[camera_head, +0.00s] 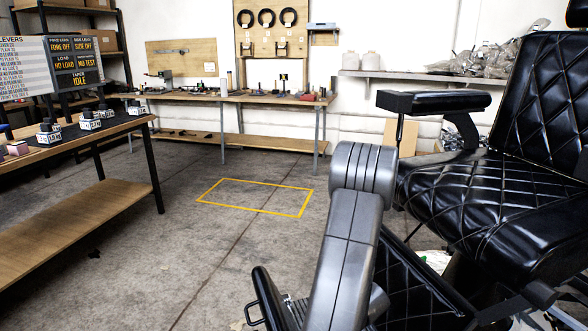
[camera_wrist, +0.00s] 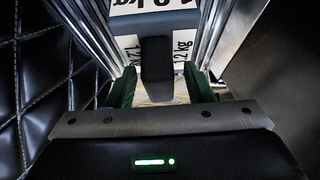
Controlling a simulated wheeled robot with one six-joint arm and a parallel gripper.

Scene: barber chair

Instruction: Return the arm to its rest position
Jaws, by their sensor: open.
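In the wrist view my gripper (camera_wrist: 159,86) is open, with one green finger on each side. A dark block (camera_wrist: 155,58) with white labels reading "kg" shows between and beyond the fingers. I cannot tell whether the fingers touch it. Bright metal rails stand on both sides of the block. In the head view my grey arm rises in the foreground and bends down in front of the black barber chair (camera_head: 478,195). My gripper is not clearly visible there.
Quilted black padding (camera_wrist: 38,95) is close on the left in the wrist view. A table (camera_head: 75,133) with labelled weights stands at left, and a workbench (camera_head: 235,98) at the back. A yellow floor rectangle (camera_head: 235,207) lies on open concrete.

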